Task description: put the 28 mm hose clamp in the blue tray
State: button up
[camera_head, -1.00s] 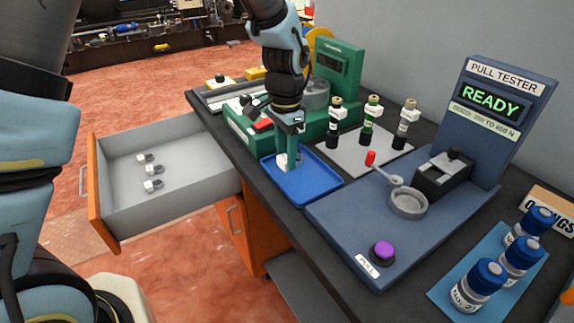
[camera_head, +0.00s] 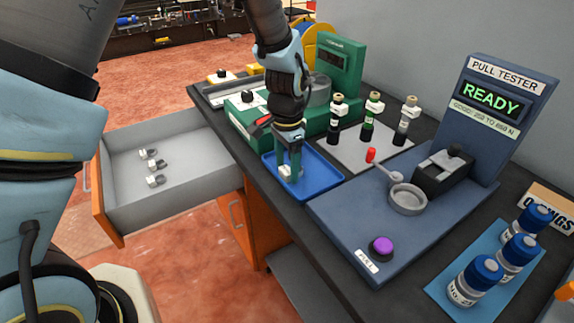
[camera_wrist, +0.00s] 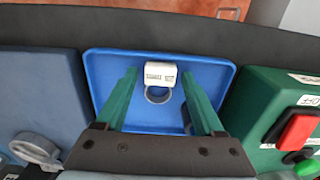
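A hose clamp with a white tag (camera_wrist: 159,73) and a grey metal ring (camera_wrist: 157,94) is at the blue tray (camera_wrist: 105,70), seen between my fingers in the wrist view. The print on its tag is too small to read. In the head view the clamp (camera_head: 285,172) shows low in the blue tray (camera_head: 322,184), partly covered by my gripper. My gripper (camera_wrist: 160,75) has its two green fingers apart, with a gap on each side of the tag. In the head view my gripper (camera_head: 290,168) points down into the tray.
An open grey drawer (camera_head: 190,160) at left holds three similar clamps (camera_head: 152,165). A green machine (camera_head: 245,118) stands behind the tray, the blue pull tester (camera_head: 335,215) to its right. Bottles on a grey mat (camera_head: 350,145) stand behind.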

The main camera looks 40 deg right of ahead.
aim_at(287, 169)
jog(key=shift+o, duration=0.3)
notch_tip(287, 169, up, 12)
jog(key=b, duration=0.2)
jog(key=w+a+n, duration=0.5)
jog(key=a, duration=0.6)
jog(key=w+a+n, duration=0.4)
jog(key=w+a, duration=0.2)
jog(key=a, duration=0.5)
jog(key=s+a+f+n+t, duration=0.1)
jog(key=s+a+n, duration=0.2)
jog(key=a+n, duration=0.5)
jog(key=a, duration=0.9)
jog(key=shift+s+a+n+t, duration=0.2)
jog(key=shift+n+t, duration=0.1)
